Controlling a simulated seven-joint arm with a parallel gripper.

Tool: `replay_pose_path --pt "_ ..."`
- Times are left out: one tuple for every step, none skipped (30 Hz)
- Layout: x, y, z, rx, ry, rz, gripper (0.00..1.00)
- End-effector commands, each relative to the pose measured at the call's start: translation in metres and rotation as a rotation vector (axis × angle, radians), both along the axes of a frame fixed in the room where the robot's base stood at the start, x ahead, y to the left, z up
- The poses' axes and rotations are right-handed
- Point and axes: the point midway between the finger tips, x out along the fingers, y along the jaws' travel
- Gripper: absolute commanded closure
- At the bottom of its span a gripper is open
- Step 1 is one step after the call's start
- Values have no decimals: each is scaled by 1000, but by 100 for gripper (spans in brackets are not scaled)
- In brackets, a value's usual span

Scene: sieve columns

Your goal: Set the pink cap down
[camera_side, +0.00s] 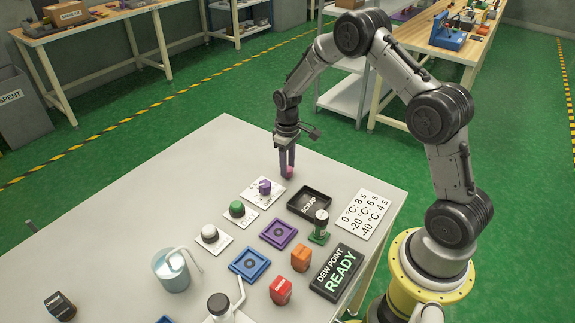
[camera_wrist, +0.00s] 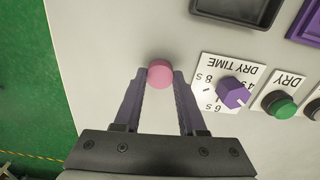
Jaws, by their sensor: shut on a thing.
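The pink cap (camera_wrist: 160,72) is a small round piece between my gripper's fingertips in the wrist view. My gripper (camera_side: 288,168) has purple fingers and is shut on the cap, pointing down over the far part of the grey table. In the side view the cap (camera_side: 289,172) shows low at the fingertips, close to the table top. I cannot tell whether it touches the table. The gripper is just beyond the white dry time card with its purple knob (camera_wrist: 234,92).
A black scrap tray (camera_side: 310,203) is right of the gripper in the side view. Green (camera_side: 237,208) and white knobs, purple (camera_side: 279,233) and blue holders, and orange and red blocks stand nearer. Bare table (camera_side: 200,165) lies left of the gripper.

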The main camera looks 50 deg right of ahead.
Motion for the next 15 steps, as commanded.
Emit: replay_pose_path --pt "1 0 -3 -1 -2 0 93" --pt "1 0 -3 -1 -3 0 93" --pt "1 0 -2 -1 -3 0 93" --pt "1 0 -2 -1 -3 0 93" --pt "1 0 -2 -1 -3 0 93" --pt "1 0 -2 -1 -3 0 93" --pt "1 0 -2 -1 -3 0 93" --pt "1 0 -2 -1 -2 0 93" --pt "0 0 -3 -1 -2 0 93" --pt "0 0 -4 -1 -2 0 93" --pt "0 0 -5 -1 -2 0 93" --pt "0 0 -6 -1 -2 0 58" --pt "1 0 -5 -1 -2 0 53" --pt "0 0 -5 -1 -2 0 47" --pt "0 0 -5 -1 -2 0 40"
